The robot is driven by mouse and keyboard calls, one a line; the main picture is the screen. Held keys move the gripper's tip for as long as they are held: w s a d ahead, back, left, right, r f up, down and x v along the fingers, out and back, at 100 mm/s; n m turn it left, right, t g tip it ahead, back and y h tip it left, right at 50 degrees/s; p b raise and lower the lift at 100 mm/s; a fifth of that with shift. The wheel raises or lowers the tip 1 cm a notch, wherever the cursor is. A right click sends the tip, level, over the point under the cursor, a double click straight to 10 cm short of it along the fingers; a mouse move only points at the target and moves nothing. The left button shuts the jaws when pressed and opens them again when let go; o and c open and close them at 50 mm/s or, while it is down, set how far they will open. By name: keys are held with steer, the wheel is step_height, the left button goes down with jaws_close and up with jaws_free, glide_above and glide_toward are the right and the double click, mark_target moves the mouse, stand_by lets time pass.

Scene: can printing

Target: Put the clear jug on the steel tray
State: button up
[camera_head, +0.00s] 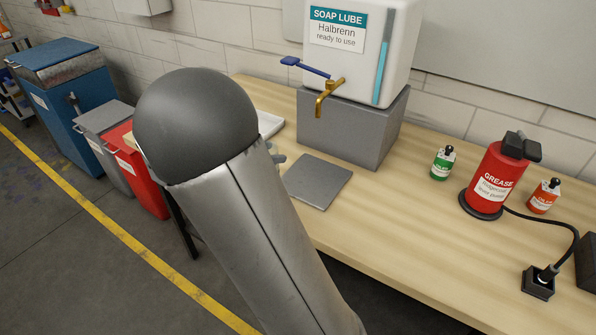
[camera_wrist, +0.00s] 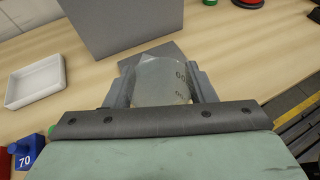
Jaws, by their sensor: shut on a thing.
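The clear jug (camera_wrist: 160,84) is in the wrist view, see-through with dark marks on its right side. My gripper (camera_wrist: 161,77) is shut on it, one grey finger on each side. A flat grey plate, which looks like the steel tray (camera_head: 318,182), lies on the wooden bench in front of the tap in the head view. Part of it shows just beyond the jug in the wrist view (camera_wrist: 170,50). I cannot tell whether the jug touches it. My arm hides the jug and most of the gripper in the head view.
A white soap lube tank (camera_head: 385,50) with a brass tap (camera_head: 327,95) and blue lever stands on a grey block (camera_head: 350,130) behind the plate. A white tray (camera_wrist: 36,83) lies left. A green-labelled bottle (camera_head: 442,163) and red grease can (camera_head: 497,175) stand right.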

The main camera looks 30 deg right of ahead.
steer(key=shift+w+a+f, duration=0.15)
steer(key=shift+w+a, duration=0.35)
steer(key=r+p+x, duration=0.1)
steer(key=x, duration=0.5)
steer(key=d+r+p+x, duration=0.1)
steer(key=p+x, duration=0.1)
steer(key=x, duration=0.3)
steer(key=r+p+x, duration=0.1)
steer(key=x, duration=0.5)
steer(key=shift+w+d+p, duration=0.25)
steer(key=shift+d+p, duration=0.1)
steer(key=shift+d, duration=0.15)
steer(key=shift+f, duration=0.15)
steer(key=o, duration=1.4)
